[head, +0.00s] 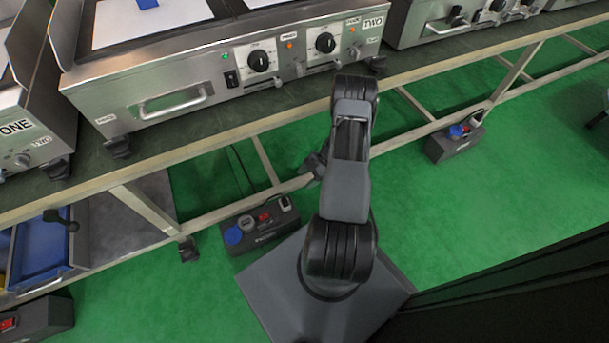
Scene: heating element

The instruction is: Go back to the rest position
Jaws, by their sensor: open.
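My arm stands on my grey base in the middle of the head view. Its elbow is raised in front of the workbench edge, and the upper arm hides what lies behind it. A small dark part shows just left of the arm, and I cannot tell what it is. My gripper's fingers do not show. The heating unit labelled TWO (228,73) sits on the bench behind the arm, with knobs, a drawer handle and a lit green lamp.
The bench edge (205,140) runs across the view behind my arm. A power socket box (262,222) lies on the green floor (470,215) beside my base, another (455,138) further right. A blue drawer (40,243) is under the bench at left. Open floor lies to the right.

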